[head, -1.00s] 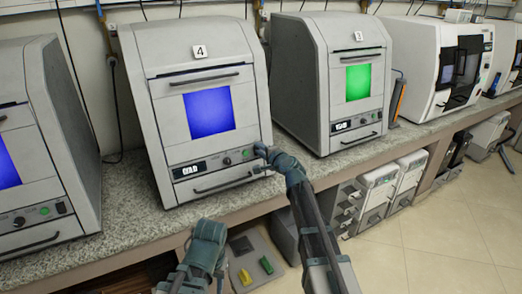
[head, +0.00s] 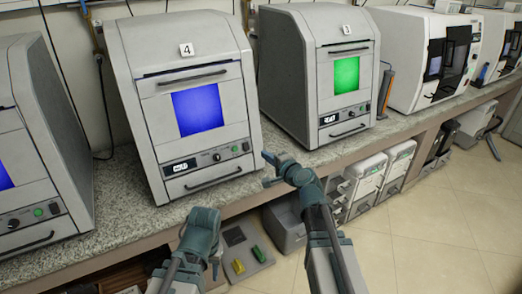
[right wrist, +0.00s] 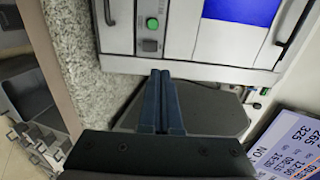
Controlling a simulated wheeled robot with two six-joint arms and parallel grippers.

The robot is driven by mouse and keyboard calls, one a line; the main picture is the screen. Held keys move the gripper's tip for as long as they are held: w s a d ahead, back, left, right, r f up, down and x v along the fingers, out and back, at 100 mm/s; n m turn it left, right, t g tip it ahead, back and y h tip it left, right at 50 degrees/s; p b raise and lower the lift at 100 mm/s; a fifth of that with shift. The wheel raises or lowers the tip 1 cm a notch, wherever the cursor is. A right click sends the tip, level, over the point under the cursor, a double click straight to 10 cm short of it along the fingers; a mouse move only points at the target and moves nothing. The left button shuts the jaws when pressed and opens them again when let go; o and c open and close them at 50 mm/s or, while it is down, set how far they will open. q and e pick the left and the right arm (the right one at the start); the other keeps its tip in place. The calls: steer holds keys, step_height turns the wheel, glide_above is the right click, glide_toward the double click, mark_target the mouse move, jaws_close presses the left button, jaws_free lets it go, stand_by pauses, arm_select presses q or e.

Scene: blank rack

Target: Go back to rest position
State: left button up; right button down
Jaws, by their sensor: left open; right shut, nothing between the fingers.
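My right gripper (head: 269,160) is shut and empty in the head view. It is in front of the bench, to the right of the lower panel of the grey machine labelled 4 (head: 160,110), apart from it. In the right wrist view its two fingers (right wrist: 161,100) lie together, with a grey machine front (right wrist: 185,35) and green button (right wrist: 150,45) beyond them. My left gripper (head: 214,266) is low in the head view, in front of the bench edge; it is open, though its fingers are partly hidden by the wrist.
The granite bench (head: 120,215) carries machine 4, machine 3 with a green window (head: 346,75), and white machines further right. Below stand a grey box with yellow and green items (head: 245,258) and white drawer units (head: 365,180). Tiled floor (head: 430,225) is clear at right.

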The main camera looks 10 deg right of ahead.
steer(key=s+a+f+n+g+y+p, duration=0.1)
steer(key=s+a+f+n+g, duration=0.35)
steer(key=a, duration=0.25)
steer(key=s+a+f+n+g+y+p, duration=0.1)
steer(key=s+a+f+n+g+p, duration=0.15)
steer(key=s+a+n, duration=0.3)
steer(key=s+f+n+g+h, duration=0.2)
steer(key=s+n+g+h, duration=0.2)
steer(key=s, duration=0.5)
steer(key=s+d+f+n+g+h+p, duration=0.1)
steer(key=s+f+n+g+h, duration=0.1)
steer(key=s, duration=0.7)
steer(key=shift+d+f+n+g+h, duration=0.35)
steer(key=shift+n+g+h, duration=0.55)
steer(key=shift+n+h, duration=0.15)
